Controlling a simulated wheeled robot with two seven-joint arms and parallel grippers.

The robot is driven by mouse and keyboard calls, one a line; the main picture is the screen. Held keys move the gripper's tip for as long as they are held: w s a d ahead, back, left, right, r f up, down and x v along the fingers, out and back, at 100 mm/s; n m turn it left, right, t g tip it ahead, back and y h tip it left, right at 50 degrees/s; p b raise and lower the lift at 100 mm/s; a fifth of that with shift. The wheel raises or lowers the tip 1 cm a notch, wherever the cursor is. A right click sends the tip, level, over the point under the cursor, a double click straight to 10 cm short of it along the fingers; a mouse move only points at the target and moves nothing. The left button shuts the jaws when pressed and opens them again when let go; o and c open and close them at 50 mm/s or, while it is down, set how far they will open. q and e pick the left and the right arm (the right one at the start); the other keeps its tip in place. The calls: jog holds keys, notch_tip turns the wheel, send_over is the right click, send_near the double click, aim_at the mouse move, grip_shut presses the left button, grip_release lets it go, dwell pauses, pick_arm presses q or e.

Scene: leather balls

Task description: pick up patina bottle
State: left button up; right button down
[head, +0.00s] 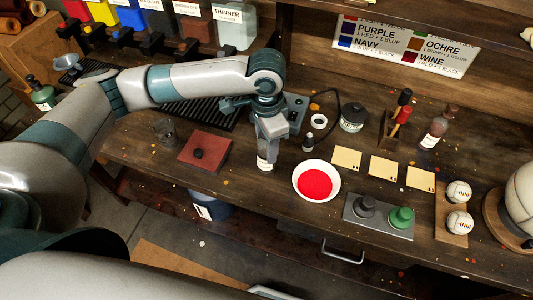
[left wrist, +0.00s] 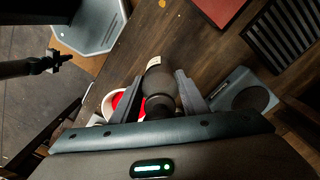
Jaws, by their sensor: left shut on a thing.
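My left gripper (head: 268,138) points down over the workbench (head: 240,185) and is shut on a dark bottle with a pale label (head: 264,160), apparently the patina bottle. In the left wrist view the bottle (left wrist: 158,84) lies between the two fingers of my gripper (left wrist: 162,92). Its label is too small to read, and the fingers hide its upper part in the head view. I cannot tell whether its base touches the bench. My right gripper is in neither view.
A white bowl of red paint (head: 316,182) stands just right of the held bottle. A red-brown box (head: 205,152) is to its left, and a small bottle (head: 308,143) to its upper right. Another brown bottle (head: 433,132) stands farther right, beyond pale cards (head: 383,168).

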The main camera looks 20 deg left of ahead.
pick_arm(q)
jog(key=w+d+r+b, duration=0.1)
jog(key=d+r, duration=0.2)
jog(key=d, duration=0.2)
jog(key=w+d+r+b, duration=0.1)
jog(key=d+r+b, duration=0.1)
jog(key=d+r, duration=0.2)
jog(key=d, duration=0.2)
jog(key=shift+d+b, duration=0.3)
jog(key=shift+w+a, duration=0.1)
jog(key=s+a+f+n+b, duration=0.1)
jog(key=s+a+f+n, duration=0.1)
jog(key=a, duration=0.6)
jog(key=s+a+f+n+b, duration=0.1)
jog(key=s+a+f+n, duration=0.2)
jog(key=a+n, duration=0.4)
jog(key=shift+s+a+b, duration=0.4)
jog(key=shift+s+a, duration=0.45)
jog(key=shift+a, duration=0.3)
